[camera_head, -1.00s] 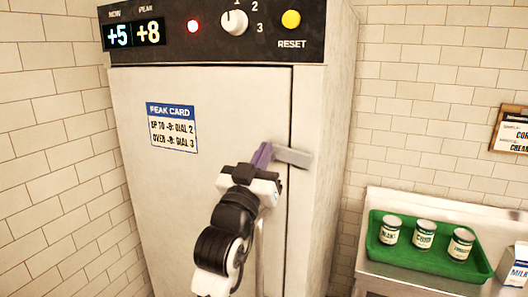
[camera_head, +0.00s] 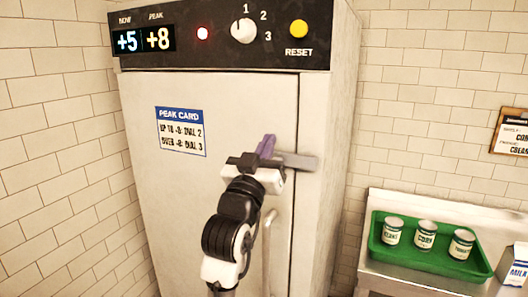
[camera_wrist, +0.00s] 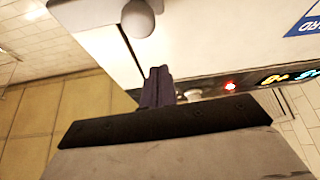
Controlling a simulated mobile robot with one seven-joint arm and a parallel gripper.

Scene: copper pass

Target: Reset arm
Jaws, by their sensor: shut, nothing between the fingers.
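My gripper (camera_head: 266,146) is shut and empty, its purple fingers pressed together in front of the upper right part of the cabinet door. It overlaps the left end of the grey latch bar (camera_head: 300,161) in the head view; I cannot tell whether they touch. In the wrist view the shut fingers (camera_wrist: 157,87) point toward the cabinet, with a grey rounded part (camera_wrist: 138,18) of the cabinet beyond them. My arm reaches up from the bottom of the head view.
The cabinet (camera_head: 220,110) has a panel reading NOW +5, PEAK +8, a lit red light (camera_head: 203,33), a dial (camera_head: 243,31) and a yellow RESET button (camera_head: 299,28). A peak card (camera_head: 180,131) is on the door. Right, a green tray (camera_head: 384,258) holds three cans.

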